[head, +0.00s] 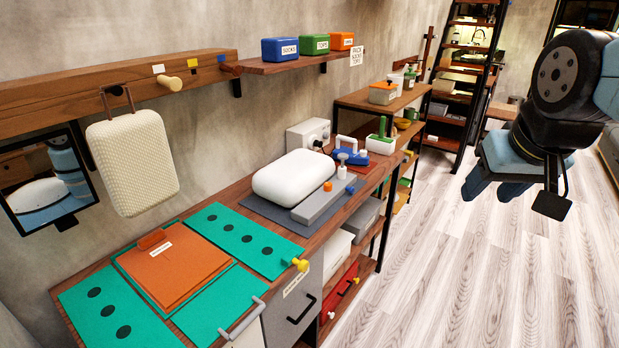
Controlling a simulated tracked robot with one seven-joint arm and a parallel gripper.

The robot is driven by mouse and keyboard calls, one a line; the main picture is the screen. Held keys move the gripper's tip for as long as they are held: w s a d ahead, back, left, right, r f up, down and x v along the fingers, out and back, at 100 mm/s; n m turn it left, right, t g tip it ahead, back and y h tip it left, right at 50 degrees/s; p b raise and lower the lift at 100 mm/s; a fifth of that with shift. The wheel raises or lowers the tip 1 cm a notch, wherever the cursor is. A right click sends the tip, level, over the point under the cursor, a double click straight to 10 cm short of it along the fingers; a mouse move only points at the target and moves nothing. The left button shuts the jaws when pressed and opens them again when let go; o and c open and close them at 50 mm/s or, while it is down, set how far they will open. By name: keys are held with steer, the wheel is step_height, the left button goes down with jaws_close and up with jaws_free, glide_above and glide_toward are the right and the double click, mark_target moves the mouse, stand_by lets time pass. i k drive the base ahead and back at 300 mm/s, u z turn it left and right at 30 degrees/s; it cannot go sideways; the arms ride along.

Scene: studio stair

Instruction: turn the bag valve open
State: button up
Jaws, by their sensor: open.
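A puffy white bag (294,177) lies on a dark grey mat (262,212) on the wooden bench. A small orange knob (327,186), which looks like the bag valve, is at the bag's front right edge. I cannot tell whether the valve is open or closed. My gripper (489,190) hangs at the right above the floor, open and empty, well apart from the bench and bag.
A white wall box (308,134) with a dark dial stands behind the bag. Teal panels (243,240) and an orange folder (172,262) cover the near bench. The pale wooden floor (440,270) in front is clear.

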mark_target(328, 187)
steer(key=u, duration=0.45)
steer(key=k, duration=1.15)
steer(key=z, duration=0.1)
steer(key=i, duration=0.8)
steer(key=z, duration=0.55)
steer(key=i, duration=0.85)
steer(key=u, duration=0.45)
